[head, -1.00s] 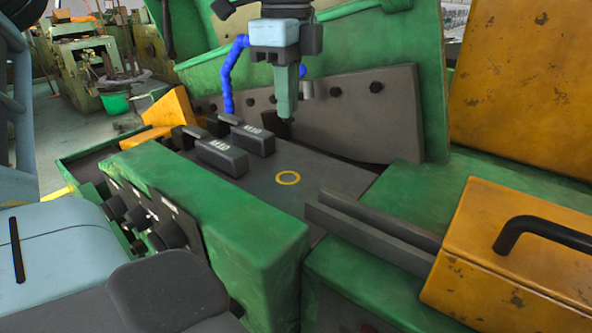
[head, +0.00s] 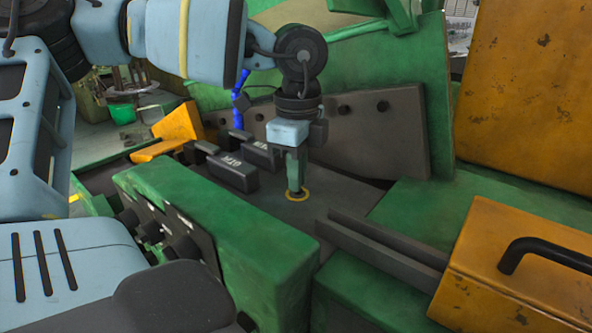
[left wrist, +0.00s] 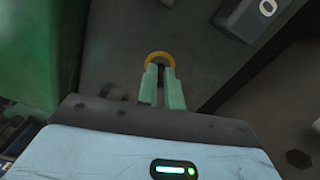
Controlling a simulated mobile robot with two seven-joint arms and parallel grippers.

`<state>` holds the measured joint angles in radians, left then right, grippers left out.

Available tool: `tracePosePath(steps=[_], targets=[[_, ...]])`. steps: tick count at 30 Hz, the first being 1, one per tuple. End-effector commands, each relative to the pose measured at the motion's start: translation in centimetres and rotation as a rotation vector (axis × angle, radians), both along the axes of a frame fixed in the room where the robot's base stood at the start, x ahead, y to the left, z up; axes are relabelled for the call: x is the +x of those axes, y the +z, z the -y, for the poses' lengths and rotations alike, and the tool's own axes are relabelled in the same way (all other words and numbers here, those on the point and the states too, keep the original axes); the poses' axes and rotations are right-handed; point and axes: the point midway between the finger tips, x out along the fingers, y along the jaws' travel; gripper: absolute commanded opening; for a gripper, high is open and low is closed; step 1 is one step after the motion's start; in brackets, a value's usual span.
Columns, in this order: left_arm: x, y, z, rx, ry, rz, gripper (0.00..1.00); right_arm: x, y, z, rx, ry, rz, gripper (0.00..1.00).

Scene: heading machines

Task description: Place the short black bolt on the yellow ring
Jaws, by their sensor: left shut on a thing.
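The yellow ring (head: 287,197) lies flat on the dark grey plate of the machine, and its far arc shows in the left wrist view (left wrist: 160,54). My left gripper (head: 296,188) points straight down at the ring, with its green fingertips over the ring's middle. The fingers are shut on the short black bolt, a dark piece (left wrist: 160,77) between the fingertips in the left wrist view. Most of the bolt is hidden by the fingers. I cannot tell whether it touches the plate. My right gripper is not in view.
Black blocks with white lettering (head: 232,172) stand on the plate left of the ring. A green housing with knobs (head: 215,220) rises in front, and grey rails (head: 385,245) lie to the right. A yellow box with a black handle (head: 510,260) stands at the right.

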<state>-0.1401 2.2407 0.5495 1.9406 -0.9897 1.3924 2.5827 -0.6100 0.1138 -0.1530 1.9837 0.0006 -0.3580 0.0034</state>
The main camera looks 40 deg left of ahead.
Motion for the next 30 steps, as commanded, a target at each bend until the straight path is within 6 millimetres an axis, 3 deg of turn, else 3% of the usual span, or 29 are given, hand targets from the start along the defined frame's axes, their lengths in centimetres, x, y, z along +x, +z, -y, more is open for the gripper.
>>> tracePosePath(steps=[11,12,17,26,30], targets=[[0.1,-0.5,0.0,0.000,-0.001,0.001,0.00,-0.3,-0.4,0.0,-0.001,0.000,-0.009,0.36],[0.1,-0.5,0.0,0.000,0.000,0.002,0.11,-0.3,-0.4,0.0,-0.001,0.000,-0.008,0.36],[0.0,-0.4,0.0,0.000,-0.001,0.002,0.30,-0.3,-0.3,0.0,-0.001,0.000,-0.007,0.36],[0.0,-0.2,0.0,0.000,0.000,0.003,0.30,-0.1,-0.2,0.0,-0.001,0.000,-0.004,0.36],[0.1,0.9,0.0,0.002,0.000,0.006,0.30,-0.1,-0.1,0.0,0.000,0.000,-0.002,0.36]])
